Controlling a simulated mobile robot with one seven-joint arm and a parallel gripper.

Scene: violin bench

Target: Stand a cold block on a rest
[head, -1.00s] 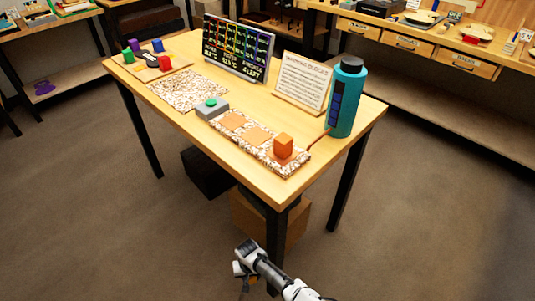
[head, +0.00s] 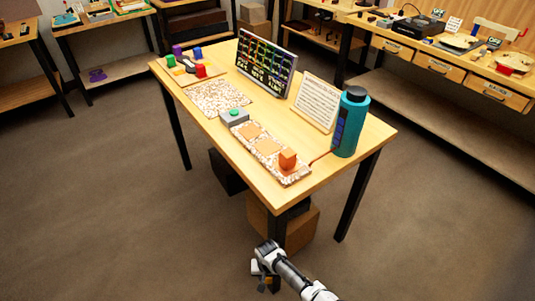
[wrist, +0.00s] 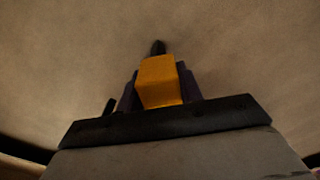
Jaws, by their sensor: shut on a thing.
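My gripper (head: 265,283) is low in front of the table, near the floor in the head view. In the wrist view it is shut on an orange-yellow block (wrist: 160,80), seen against the bare floor between the dark fingers. Another orange block (head: 288,158) stands at the near end of a speckled strip (head: 243,141) on the table. The strip also bears two empty flat tan squares, a middle one (head: 267,146) and a farther one (head: 250,130). I cannot tell from its look whether a block is cold.
The wooden table (head: 240,175) also holds a teal bottle (head: 350,122), a grey box with a green button (head: 235,116), a white card (head: 315,101), a dark board (head: 266,63), a speckled mat (head: 219,98) and a tray of coloured pieces (head: 188,63). Boxes (head: 300,228) stand underneath.

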